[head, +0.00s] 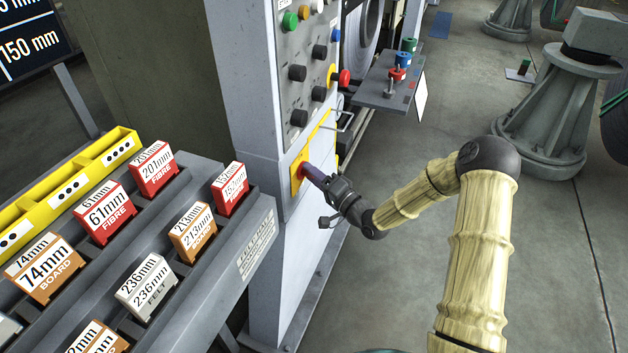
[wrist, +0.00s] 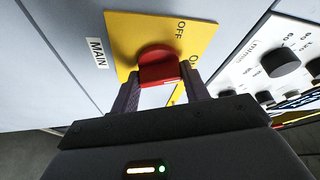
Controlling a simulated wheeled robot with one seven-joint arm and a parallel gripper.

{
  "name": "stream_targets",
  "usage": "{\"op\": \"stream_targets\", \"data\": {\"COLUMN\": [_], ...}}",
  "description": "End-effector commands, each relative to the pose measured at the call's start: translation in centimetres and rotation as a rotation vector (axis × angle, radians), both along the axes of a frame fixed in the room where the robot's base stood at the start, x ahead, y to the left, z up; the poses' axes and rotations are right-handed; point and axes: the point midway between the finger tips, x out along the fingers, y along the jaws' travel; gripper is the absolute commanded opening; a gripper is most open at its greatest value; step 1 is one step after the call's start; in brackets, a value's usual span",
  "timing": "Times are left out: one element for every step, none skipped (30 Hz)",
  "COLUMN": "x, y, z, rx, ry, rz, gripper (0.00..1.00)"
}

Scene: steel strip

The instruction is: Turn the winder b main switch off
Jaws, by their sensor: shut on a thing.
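The main switch is a red knob (wrist: 159,66) on a yellow plate (wrist: 133,33) marked OFF and ON, with a MAIN label (wrist: 97,52) beside it in the wrist view. My gripper (head: 314,176) reaches the plate from the right. In the wrist view its two fingers (wrist: 160,88) are shut on the red knob, one on each side. I cannot tell exactly which mark the knob points to.
A control panel (head: 309,53) with several buttons and knobs is above the switch. A small shelf (head: 381,94) with coloured items juts out at the right. A rack (head: 228,240) of labelled blocks stands at the left. The floor at the right is partly clear, near a grey pedestal (head: 551,125).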

Motion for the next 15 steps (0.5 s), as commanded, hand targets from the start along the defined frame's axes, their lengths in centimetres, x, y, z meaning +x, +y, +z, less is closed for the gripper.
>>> {"op": "stream_targets", "data": {"x": [-0.01, 0.01, 0.03, 0.02, 0.02, 0.03, 0.05, 0.05, 0.08, 0.09, 0.09, 0.10, 0.11, 0.12, 0.15], "y": [-0.07, -0.08, -0.09, -0.08, -0.07, -0.09, -0.09, -0.08, -0.09, -0.10, -0.10, -0.09, -0.09, -0.09, -0.10], "z": [-0.69, -0.71, -0.74, -0.77, -0.80, -0.81, -0.83, -0.85, -0.89, -0.90, -0.90, -0.93, -0.95, -0.96, -0.95], "rx": [-0.018, -0.026, -0.039, -0.050, -0.059, -0.072, -0.082, -0.092, -0.105, -0.115, -0.124, -0.138, -0.148, -0.158, -0.170], "ry": [-0.040, -0.067, -0.102, -0.130, -0.156, -0.191, -0.218, -0.245, -0.281, -0.307, -0.335, -0.370, -0.396, -0.424, -0.460], "rz": [0.000, -0.001, -0.001, 0.000, 0.000, 0.000, 0.000, 0.000, 0.000, 0.000, 0.000, 0.001, 0.000, 0.000, 0.001], "gripper": [0.23, 0.23, 0.23, 0.23, 0.23, 0.23, 0.23, 0.23, 0.23, 0.23, 0.23, 0.23, 0.23, 0.23, 0.23]}}
